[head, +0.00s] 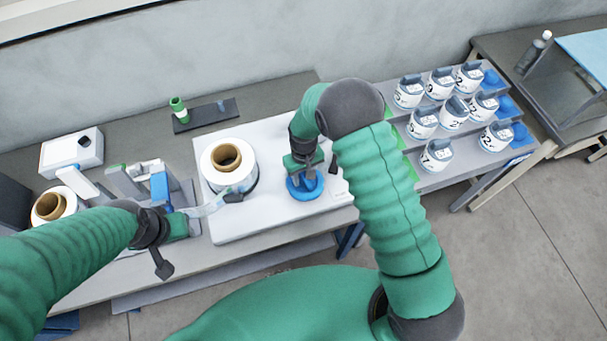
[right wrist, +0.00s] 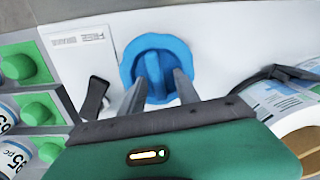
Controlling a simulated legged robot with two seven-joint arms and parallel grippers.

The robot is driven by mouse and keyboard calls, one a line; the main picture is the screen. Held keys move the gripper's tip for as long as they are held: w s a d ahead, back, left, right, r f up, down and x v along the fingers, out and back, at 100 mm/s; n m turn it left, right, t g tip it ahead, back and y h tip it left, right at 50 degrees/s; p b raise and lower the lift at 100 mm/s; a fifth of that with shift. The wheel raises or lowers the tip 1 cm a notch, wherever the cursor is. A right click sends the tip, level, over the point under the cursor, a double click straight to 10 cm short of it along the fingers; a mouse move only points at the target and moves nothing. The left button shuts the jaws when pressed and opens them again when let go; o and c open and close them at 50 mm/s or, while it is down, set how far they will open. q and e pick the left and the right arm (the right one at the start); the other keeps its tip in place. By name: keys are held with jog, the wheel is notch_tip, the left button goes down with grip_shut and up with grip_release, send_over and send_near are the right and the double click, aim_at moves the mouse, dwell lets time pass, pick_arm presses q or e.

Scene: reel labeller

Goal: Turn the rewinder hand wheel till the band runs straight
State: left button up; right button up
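The blue rewinder hand wheel (head: 306,188) is on the front of the white rewinder plate (head: 275,215). The wheel (right wrist: 152,55) shows face-on in the right wrist view. A white roll with a brown core (head: 228,165) sits on the plate. A pale band (head: 206,208) runs from the labeller (head: 150,182) towards this roll; its straightness cannot be judged. My left gripper (head: 172,232) is in front of the labeller; its fingers are not clear.
A second roll (head: 50,206) stands at the left. A black lever (right wrist: 95,97) is beside the wheel. Stepped racks at the right hold several numbered white reels (head: 436,152). The plate's front strip is clear.

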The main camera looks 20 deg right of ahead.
jog(key=shift+s+d+r, duration=0.1)
jog(key=shift+s+d, duration=0.05)
jog(key=shift+d, duration=0.15)
grip_shut()
pick_arm(q)
jog(key=shift+s+d+r, duration=0.1)
jog(key=shift+s+d, duration=0.05)
jog(key=shift+d, duration=0.15)
jog(key=shift+a, duration=0.1)
pick_arm(e)
jog(key=shift+a, duration=0.1)
jog(key=shift+m, duration=0.5)
jog(key=shift+m+b, duration=0.4)
jog(key=shift+m, duration=0.7)
pick_arm(q)
jog(key=shift+f, duration=0.35)
pick_arm(e)
grip_release()
